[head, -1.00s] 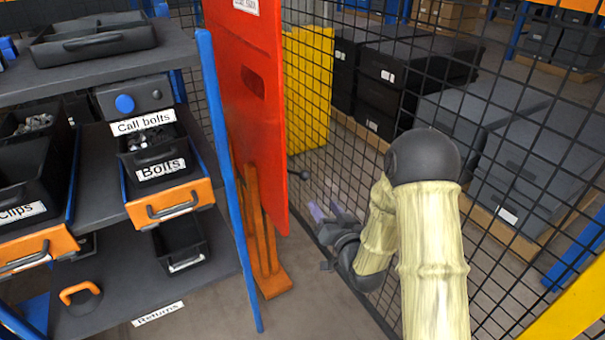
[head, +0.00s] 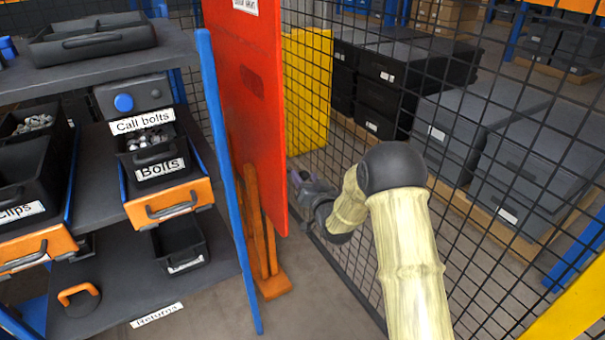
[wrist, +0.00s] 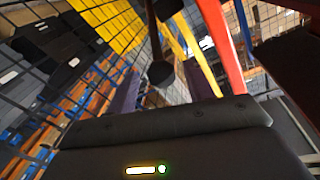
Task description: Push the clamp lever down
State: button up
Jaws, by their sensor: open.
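The clamp lever (wrist: 153,38) shows in the wrist view as a dark bar with a rounded knob at its lower end. The knob appears between my two purple fingers, and I cannot tell whether they touch it. A second dark knob shows at the top of that view. My gripper (wrist: 163,88) is open. In the head view my gripper (head: 293,172) is at the right edge of the red panel (head: 250,105), in front of the mesh fence. The lever cannot be made out there, hidden by the gripper or panel.
The mesh fence (head: 350,160) runs close along my arm's right side. A blue post (head: 223,180) and an orange stand (head: 258,225) are left of the gripper. A shelf with a bolts bin (head: 160,170) stands at the left. Yellow panel (head: 306,85) behind.

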aim_at(302, 172)
jog(key=shift+x, duration=1.9)
jog(key=shift+s+a, duration=0.1)
jog(key=shift+f, duration=0.15)
grip_shut()
